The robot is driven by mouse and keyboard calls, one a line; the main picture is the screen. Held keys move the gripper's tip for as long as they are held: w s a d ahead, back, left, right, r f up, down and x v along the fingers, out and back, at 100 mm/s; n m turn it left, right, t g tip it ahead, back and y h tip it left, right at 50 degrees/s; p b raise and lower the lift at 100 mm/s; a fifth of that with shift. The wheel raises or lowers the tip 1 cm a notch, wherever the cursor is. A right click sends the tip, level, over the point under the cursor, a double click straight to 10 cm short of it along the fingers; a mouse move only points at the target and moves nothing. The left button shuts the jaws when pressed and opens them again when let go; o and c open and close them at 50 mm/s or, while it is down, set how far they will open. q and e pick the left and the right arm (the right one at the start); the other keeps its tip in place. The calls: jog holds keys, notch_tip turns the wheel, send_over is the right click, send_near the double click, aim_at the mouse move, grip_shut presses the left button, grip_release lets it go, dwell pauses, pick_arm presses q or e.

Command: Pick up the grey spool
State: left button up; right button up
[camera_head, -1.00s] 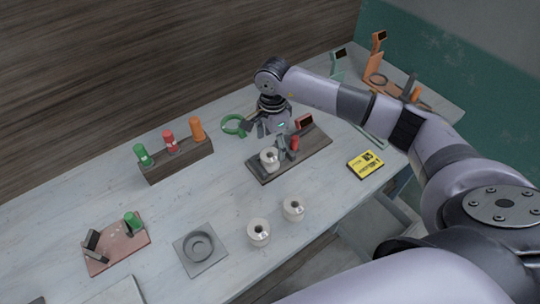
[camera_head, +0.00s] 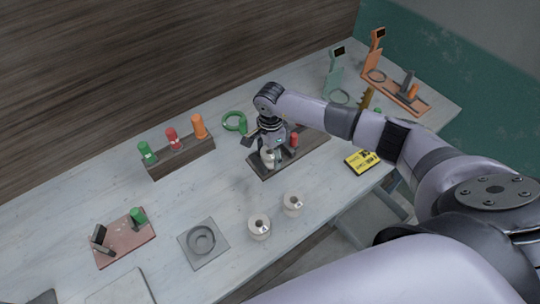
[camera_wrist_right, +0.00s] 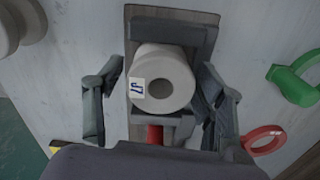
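A pale grey spool (camera_head: 267,160) with a hole through its middle sits on a dark wooden stand (camera_head: 258,168). In the right wrist view the spool (camera_wrist_right: 165,75) shows a small label with a blue mark. My right gripper (camera_head: 272,147) is over the stand at the spool and partly hides it. In the right wrist view its fingers (camera_wrist_right: 158,78) are spread on either side of the spool, with gaps visible. Two similar pale spools (camera_head: 259,227) (camera_head: 292,204) stand on the table in front. My left gripper is not in view.
A red piece (camera_head: 294,140) stands on the same stand, close to my right gripper. A green ring (camera_head: 234,121) lies behind it.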

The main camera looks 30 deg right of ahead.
jog(key=c, duration=1.3)
jog(key=shift+r, duration=0.1)
notch_tip(320, 180, up, 20)
jog(key=b, duration=0.6)
